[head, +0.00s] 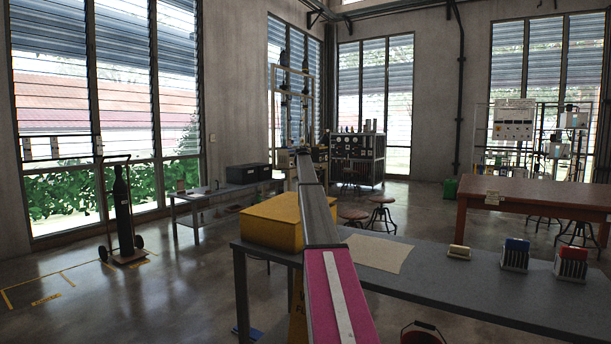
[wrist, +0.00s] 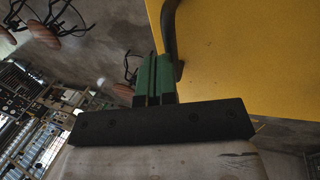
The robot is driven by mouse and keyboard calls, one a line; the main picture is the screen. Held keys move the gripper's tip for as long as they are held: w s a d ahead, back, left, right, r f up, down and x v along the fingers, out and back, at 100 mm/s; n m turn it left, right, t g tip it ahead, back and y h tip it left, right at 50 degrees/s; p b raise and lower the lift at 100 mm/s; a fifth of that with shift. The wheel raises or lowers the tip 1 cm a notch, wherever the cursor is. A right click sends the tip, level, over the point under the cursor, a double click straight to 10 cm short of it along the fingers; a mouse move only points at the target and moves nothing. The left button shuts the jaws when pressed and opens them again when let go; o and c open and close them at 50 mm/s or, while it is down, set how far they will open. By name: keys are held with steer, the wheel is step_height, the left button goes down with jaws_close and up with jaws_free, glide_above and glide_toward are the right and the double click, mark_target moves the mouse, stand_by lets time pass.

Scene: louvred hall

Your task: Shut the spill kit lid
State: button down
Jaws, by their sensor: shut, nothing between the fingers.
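The yellow spill kit (head: 268,218) sits on the left end of the grey bench in the head view, its right side hidden behind my arm. No open gap shows on the visible part, but I cannot tell whether its lid is fully down. In the wrist view a broad yellow panel (wrist: 255,60) of it fills the upper right, with a dark curved handle (wrist: 170,35) along its left edge. My gripper (wrist: 155,62), with green fingers, is shut and empty, close beside the handle's lower end. I cannot tell whether they touch. The head view does not clearly show the gripper.
The grey bench (head: 470,289) also bears a beige sheet (head: 378,253), a small tan block (head: 459,252) and blue and red racks (head: 515,255). A red bucket (head: 421,336) stands in front. A brown table (head: 540,196) and stools (head: 381,213) are behind.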

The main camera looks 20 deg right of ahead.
steer(key=shift+x, duration=1.2)
steer(key=shift+s+f, duration=0.1)
steer(key=shift+f, duration=0.7)
steer(key=shift+r, duration=0.4)
step_height(320, 180, up, 14)
steer(key=w+d, duration=0.2)
